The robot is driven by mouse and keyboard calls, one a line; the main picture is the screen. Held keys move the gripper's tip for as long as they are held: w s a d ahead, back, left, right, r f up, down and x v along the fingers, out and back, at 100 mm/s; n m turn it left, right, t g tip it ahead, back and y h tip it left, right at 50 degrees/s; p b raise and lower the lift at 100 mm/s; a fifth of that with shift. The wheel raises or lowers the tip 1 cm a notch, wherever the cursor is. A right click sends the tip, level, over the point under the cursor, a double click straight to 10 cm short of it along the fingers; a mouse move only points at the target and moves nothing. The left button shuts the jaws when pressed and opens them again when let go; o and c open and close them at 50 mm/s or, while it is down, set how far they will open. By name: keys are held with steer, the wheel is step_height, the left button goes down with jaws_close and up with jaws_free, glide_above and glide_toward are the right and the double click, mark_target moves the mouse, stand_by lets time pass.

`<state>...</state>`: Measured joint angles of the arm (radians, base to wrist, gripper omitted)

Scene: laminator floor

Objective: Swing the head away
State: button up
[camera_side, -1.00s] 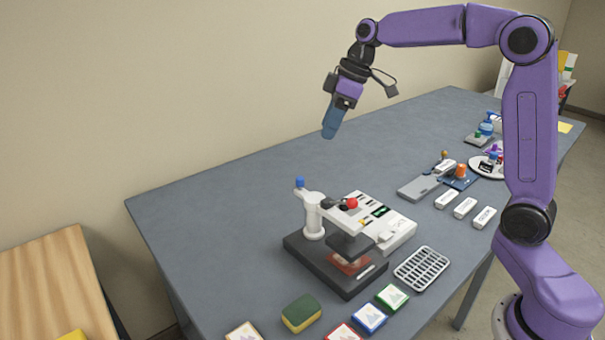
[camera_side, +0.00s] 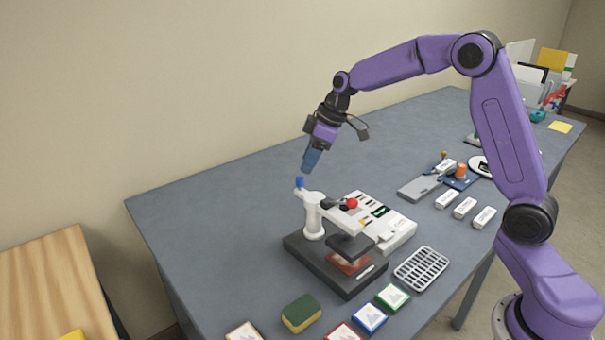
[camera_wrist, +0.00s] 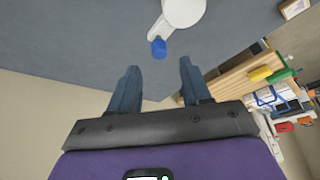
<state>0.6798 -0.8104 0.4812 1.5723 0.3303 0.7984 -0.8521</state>
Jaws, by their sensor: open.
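The press (camera_side: 315,217) stands on a dark base near the table's left part, with a white post and a white swing arm. Its head (camera_side: 351,243) is a dark plate held over a reddish piece on the base. A red ball knob (camera_side: 352,203) sits on the arm, and a blue knob (camera_side: 299,182) ends a short lever at the back of the post. My gripper (camera_side: 309,167) is open and empty, just above and behind the blue knob.
A wire rack (camera_side: 421,268), several picture tiles (camera_side: 370,318) and a green-yellow sponge (camera_side: 301,313) lie in front. White labelled blocks (camera_side: 465,207) lie to the right. The table's back left is clear.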

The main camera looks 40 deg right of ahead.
mark_target(300, 178)
steer(key=shift+x, duration=2.55)
jaws_close()
